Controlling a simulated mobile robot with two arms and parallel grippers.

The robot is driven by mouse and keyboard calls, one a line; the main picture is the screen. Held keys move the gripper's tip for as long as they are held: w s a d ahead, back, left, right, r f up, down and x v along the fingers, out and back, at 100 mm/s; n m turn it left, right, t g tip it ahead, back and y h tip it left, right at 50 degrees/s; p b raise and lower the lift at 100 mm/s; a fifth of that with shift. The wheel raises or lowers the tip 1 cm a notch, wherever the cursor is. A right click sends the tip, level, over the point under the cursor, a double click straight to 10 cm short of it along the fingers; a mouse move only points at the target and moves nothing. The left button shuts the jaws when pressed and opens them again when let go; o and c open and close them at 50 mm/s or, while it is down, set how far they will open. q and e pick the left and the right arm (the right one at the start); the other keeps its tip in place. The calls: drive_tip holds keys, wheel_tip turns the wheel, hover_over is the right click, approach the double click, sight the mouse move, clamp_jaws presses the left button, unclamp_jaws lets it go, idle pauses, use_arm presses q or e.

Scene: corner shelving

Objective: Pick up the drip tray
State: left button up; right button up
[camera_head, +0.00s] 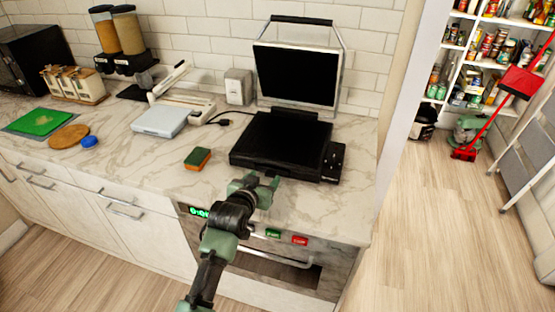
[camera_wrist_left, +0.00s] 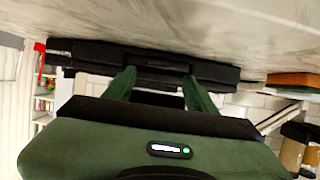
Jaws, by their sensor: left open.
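A black countertop grill (camera_head: 285,140) with its lid raised stands on the marble counter. No separate drip tray stands out in the head view. In the left wrist view, which is upside down, the grill's black front edge (camera_wrist_left: 90,52) lies beyond my fingers. A raised part with a slot (camera_wrist_left: 158,66) at its middle may be the drip tray's front; I cannot tell for sure. My left gripper (camera_head: 264,181) is open and empty at the grill's front edge. Its two green fingers (camera_wrist_left: 160,92) are apart, on either side of that middle part. My right gripper is not in view.
A green and orange sponge (camera_head: 197,159) lies left of the grill. A white scale-like device (camera_head: 160,120) is farther left. An oven front with a handle (camera_head: 275,258) is below the counter edge. Open floor (camera_head: 430,230) lies to the right.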

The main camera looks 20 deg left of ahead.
sight(271, 172)
use_arm(q)
drive_tip(key=p+x, duration=0.1)
drive_tip(key=x, duration=0.3)
drive_tip(key=shift+w+d+f, duration=0.15)
drive_tip(key=shift+w+f, duration=0.2)
drive_tip(key=shift+w, duration=0.05)
drive_tip(key=c, duration=1.2)
clamp_jaws()
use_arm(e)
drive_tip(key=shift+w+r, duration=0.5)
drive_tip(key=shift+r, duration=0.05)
